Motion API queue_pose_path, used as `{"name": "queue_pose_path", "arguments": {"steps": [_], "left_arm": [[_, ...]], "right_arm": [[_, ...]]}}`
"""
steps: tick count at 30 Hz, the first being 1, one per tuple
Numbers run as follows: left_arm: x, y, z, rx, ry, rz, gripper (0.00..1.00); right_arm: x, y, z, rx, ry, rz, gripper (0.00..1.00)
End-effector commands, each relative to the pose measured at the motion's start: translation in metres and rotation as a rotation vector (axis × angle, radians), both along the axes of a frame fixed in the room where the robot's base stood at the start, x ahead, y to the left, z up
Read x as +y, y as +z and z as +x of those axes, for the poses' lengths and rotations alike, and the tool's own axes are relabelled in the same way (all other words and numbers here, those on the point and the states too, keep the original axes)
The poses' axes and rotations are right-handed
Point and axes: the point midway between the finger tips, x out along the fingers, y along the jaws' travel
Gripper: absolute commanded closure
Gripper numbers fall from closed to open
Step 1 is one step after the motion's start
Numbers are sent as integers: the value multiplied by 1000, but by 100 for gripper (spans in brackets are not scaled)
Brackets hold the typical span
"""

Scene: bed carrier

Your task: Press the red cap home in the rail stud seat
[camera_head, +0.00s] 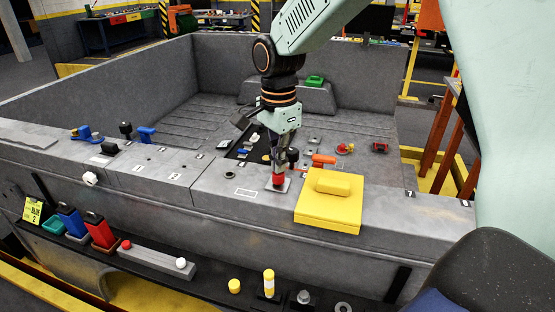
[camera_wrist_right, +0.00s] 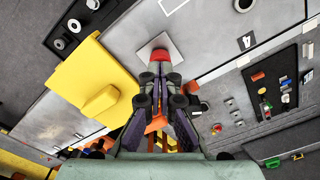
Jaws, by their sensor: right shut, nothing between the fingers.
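The red cap (camera_head: 278,180) stands on a light square plate (camera_head: 283,187) on the grey rail, left of the yellow block. My right gripper (camera_head: 280,166) points straight down over the cap, fingertips at its top. In the right wrist view the red cap (camera_wrist_right: 160,56) shows just beyond the closed fingertips (camera_wrist_right: 160,70), on the pale plate (camera_wrist_right: 163,43). The fingers are together with nothing between them. The stud seat under the cap is hidden. My left gripper is not in view.
A yellow block (camera_head: 326,210) with a raised handle lies right beside the plate. An orange piece (camera_head: 323,160) sits behind it. A lower front shelf (camera_head: 215,287) holds red and blue bins, balls and yellow cylinders. The rail left of the plate is mostly flat.

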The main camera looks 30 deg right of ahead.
Motion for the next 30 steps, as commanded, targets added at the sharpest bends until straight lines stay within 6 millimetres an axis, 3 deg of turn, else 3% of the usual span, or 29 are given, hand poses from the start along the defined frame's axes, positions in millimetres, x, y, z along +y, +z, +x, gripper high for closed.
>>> {"name": "queue_pose_path", "arguments": {"steps": [30], "left_arm": [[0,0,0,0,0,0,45]], "right_arm": [[0,-9,0,1,0,0,100]]}}
